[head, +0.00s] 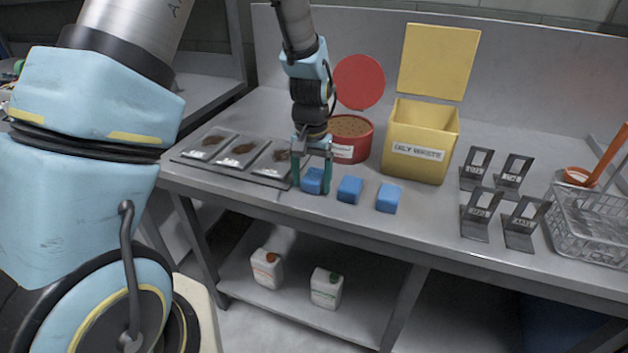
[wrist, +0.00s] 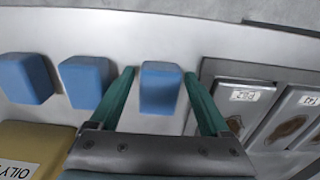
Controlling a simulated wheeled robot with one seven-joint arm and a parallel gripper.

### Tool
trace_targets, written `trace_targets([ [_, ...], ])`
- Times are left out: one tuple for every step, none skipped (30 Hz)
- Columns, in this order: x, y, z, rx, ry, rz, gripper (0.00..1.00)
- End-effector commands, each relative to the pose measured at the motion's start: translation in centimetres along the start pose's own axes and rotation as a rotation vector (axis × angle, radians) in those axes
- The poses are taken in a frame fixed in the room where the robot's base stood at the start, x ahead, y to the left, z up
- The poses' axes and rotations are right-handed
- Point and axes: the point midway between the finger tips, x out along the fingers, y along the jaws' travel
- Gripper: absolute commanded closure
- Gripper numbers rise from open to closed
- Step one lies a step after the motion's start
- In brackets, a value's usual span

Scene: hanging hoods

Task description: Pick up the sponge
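Three blue sponges lie in a row near the front edge of the grey bench. My gripper (head: 312,188) points down over the leftmost sponge (head: 314,177) in the head view. In the wrist view my gripper (wrist: 159,72) is open, with one teal finger on each side of that sponge (wrist: 160,92) and a gap showing on both sides. The middle sponge (head: 349,189) and the right sponge (head: 387,198) lie beside it; in the wrist view they are the nearer one (wrist: 85,82) and the far-left one (wrist: 26,78).
A tray (head: 266,179) with several labelled brown samples lies just left of my gripper. A red round can (head: 345,153) with its lid up and a yellow oily waste bin (head: 418,166) stand behind. Black stands (head: 476,222) and a wire basket (head: 590,236) are at right.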

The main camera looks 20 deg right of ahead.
Motion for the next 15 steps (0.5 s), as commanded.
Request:
trace_targets([
  [-0.01,0.0,0.0,0.0,0.0,0.0,0.26],
  [-0.01,0.0,0.0,0.0,0.0,0.0,0.3],
  [-0.02,0.0,0.0,0.0,0.0,0.0,0.34],
  [-0.02,0.0,0.0,0.0,0.0,0.0,0.38],
  [-0.02,0.0,0.0,0.0,0.0,0.0,0.41],
  [-0.02,0.0,0.0,0.0,0.0,0.0,0.45],
  [-0.02,0.0,0.0,0.0,0.0,0.0,0.49],
  [-0.03,0.0,0.0,0.0,0.0,0.0,0.52],
  [-0.03,0.0,0.0,0.0,0.0,0.0,0.57],
  [-0.03,0.0,0.0,0.0,0.0,0.0,0.6],
  [-0.03,0.0,0.0,0.0,0.0,0.0,0.64],
  [-0.03,0.0,0.0,0.0,0.0,0.0,0.68],
  [-0.03,0.0,0.0,0.0,0.0,0.0,0.71],
  [-0.03,0.0,0.0,0.0,0.0,0.0,0.75],
  [-0.03,0.0,0.0,0.0,0.0,0.0,0.79],
])
